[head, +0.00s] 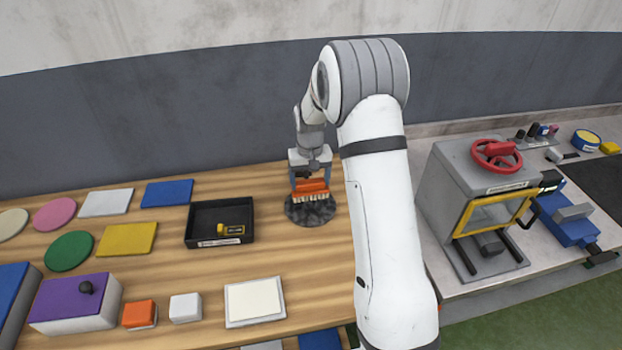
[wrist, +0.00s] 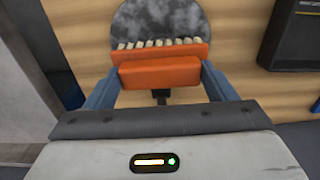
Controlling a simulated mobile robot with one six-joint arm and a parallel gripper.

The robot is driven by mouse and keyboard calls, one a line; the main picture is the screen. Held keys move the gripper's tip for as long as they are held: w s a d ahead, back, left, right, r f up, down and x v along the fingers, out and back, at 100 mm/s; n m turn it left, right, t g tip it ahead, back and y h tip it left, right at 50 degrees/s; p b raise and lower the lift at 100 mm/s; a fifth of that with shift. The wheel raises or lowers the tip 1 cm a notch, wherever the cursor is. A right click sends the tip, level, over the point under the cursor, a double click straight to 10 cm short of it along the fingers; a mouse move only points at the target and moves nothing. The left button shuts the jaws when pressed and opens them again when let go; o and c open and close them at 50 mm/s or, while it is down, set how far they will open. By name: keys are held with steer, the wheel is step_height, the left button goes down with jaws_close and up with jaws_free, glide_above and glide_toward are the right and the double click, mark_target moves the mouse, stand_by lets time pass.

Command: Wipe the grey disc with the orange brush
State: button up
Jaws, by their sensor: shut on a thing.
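My gripper (head: 311,176) is shut on the orange brush (head: 311,187), one finger on each side of its block. The brush has a row of pale bristles, which show over the grey disc (head: 310,215) in the head view. In the wrist view the orange brush (wrist: 160,70) sits between the fingers of my gripper (wrist: 158,85), with its bristles over the near part of the grey disc (wrist: 165,22). The disc has a mottled dark and light surface and lies on the wooden table. I cannot tell whether the bristles touch it.
A black tray (head: 202,240) with a small yellow item stands left of the disc. Coloured flat pieces and a purple-topped box (head: 75,303) lie further left. A grey machine with a red handwheel (head: 497,154) stands right of my arm. Bare wood surrounds the disc.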

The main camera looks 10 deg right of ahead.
steer(key=shift+f+b, duration=0.5)
steer(key=shift+f, duration=0.1)
stand_by(0.4)
steer(key=shift+d, duration=0.15)
